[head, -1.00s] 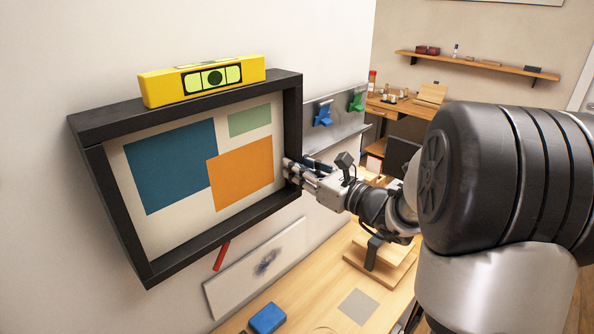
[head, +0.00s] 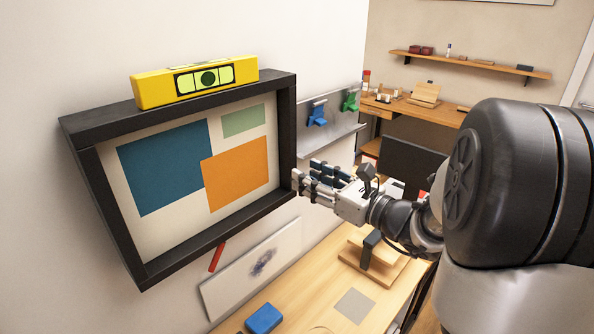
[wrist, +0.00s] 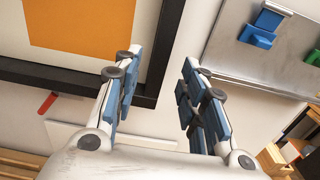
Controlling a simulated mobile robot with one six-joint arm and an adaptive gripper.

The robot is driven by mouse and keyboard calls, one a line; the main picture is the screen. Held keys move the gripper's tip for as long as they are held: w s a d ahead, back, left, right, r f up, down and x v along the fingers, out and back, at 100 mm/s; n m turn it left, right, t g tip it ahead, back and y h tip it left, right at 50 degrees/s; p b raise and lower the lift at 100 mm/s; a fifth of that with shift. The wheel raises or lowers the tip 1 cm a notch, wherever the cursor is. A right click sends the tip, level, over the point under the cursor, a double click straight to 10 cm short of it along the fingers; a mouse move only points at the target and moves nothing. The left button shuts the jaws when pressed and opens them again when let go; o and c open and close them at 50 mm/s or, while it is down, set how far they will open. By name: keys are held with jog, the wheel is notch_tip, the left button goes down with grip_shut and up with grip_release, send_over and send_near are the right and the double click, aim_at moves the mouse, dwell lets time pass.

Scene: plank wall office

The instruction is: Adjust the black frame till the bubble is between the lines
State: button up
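The black frame (head: 88,128) hangs on the wall at the left of the head view, around a picture with blue, orange and green blocks. A yellow level (head: 150,92) rests on its top edge. The dark round bubble (head: 208,78) shows near the middle of the green vial and looks to be between the lines. My gripper (head: 305,178) is open and empty beside the frame's right side, low down. In the wrist view, the frame's lower right corner (wrist: 147,100) shows beyond the spread fingers (wrist: 158,70). I cannot tell whether a fingertip touches it.
Below are a desk (head: 300,292) with a blue block (head: 263,319), a wooden stand (head: 360,262) and a leaning white panel (head: 232,290). A red marker (head: 216,257) shows under the frame.

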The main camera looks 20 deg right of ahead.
jog(key=v, duration=0.6)
jog(key=shift+s, duration=0.15)
